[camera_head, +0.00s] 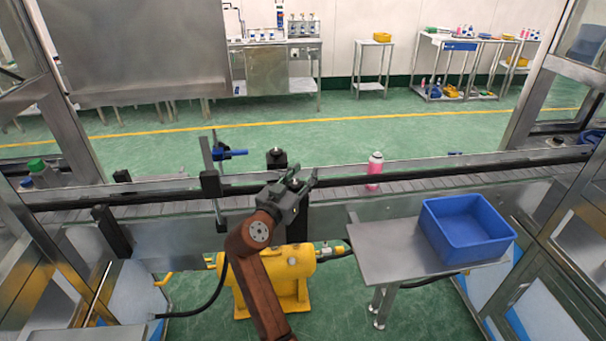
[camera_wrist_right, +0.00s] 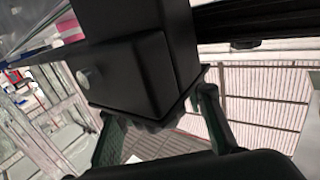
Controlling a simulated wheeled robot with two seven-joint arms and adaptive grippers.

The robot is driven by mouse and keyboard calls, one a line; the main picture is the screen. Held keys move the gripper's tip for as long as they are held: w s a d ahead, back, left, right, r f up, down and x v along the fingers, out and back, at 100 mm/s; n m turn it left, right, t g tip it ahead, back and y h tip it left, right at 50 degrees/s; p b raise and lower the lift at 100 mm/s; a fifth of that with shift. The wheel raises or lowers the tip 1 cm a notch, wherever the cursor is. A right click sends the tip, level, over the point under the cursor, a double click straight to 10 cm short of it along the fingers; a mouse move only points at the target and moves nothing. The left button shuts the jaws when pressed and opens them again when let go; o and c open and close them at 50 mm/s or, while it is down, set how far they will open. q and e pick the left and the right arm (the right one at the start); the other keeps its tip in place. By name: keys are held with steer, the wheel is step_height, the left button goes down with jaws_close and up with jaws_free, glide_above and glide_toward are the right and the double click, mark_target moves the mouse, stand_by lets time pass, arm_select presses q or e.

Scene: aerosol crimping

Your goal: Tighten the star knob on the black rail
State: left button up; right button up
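In the head view my right gripper (camera_head: 296,181) is at the conveyor's near side, just below and in front of a black clamp block (camera_head: 276,158) with a silver top. In the right wrist view a large black block (camera_wrist_right: 125,75) fills the upper middle. A dark scalloped edge, seemingly the star knob (camera_wrist_right: 165,123), shows under it, mostly hidden. My right gripper's two fingers (camera_wrist_right: 160,108) stand apart on either side of that edge; firm contact cannot be made out. A black rail (camera_head: 340,181) runs along the conveyor. My left gripper is not in view.
A pink can (camera_head: 375,170) stands on the conveyor, right of my gripper. A steel table (camera_head: 385,250) with a blue bin (camera_head: 465,232) is at the right. A yellow tank (camera_head: 290,268) is below my arm. A post with a blue handle (camera_head: 230,154) stands left.

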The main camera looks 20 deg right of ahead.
mark_target(291, 188)
steer(key=v, duration=1.2)
